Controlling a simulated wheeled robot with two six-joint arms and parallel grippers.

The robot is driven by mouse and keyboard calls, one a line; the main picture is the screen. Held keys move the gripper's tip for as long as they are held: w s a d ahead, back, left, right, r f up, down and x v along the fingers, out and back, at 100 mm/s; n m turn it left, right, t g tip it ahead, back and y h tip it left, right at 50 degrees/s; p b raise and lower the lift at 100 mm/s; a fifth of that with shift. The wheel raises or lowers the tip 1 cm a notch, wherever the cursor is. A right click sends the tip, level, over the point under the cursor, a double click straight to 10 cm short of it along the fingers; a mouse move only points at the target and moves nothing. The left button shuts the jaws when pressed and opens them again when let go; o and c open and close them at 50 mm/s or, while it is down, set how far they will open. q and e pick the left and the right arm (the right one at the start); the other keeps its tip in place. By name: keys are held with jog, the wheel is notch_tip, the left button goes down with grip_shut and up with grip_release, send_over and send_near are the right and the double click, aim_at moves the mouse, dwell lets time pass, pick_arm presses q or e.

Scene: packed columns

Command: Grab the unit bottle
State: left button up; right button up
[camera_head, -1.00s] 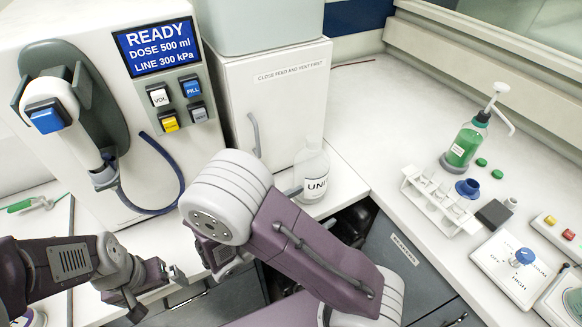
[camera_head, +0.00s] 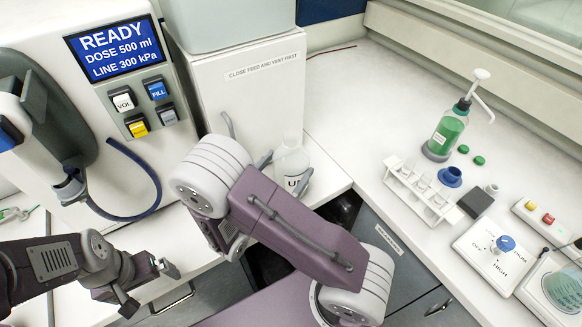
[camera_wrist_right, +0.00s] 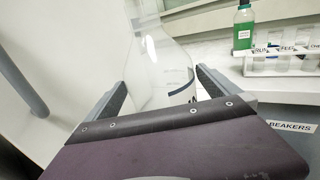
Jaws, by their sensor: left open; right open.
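The unit bottle (camera_head: 291,160) is clear, with a pale label that is partly covered; it stands upright on the white counter in front of the white cabinet. In the right wrist view the bottle (camera_wrist_right: 165,65) sits between the two fingers of my right gripper (camera_wrist_right: 160,90), which is open around it. My left gripper (camera_head: 150,283) is open and empty at the lower left, apart from the bottle.
A dosing machine (camera_head: 60,125) with a blue hose stands left. A white cabinet (camera_head: 262,100) with a handle is right behind the bottle. A green pump bottle (camera_head: 447,132), a tube rack (camera_head: 418,190) and a valve panel (camera_head: 500,255) stand on the right counter.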

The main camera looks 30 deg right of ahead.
pick_arm(q)
jog(key=shift+d+r, duration=0.1)
jog(key=shift+r, duration=0.1)
pick_arm(e)
jog(key=shift+x, duration=1.15)
jog(key=c, duration=1.2)
pick_arm(q)
jog(key=shift+r, duration=0.1)
pick_arm(e)
jog(key=shift+r, duration=0.1)
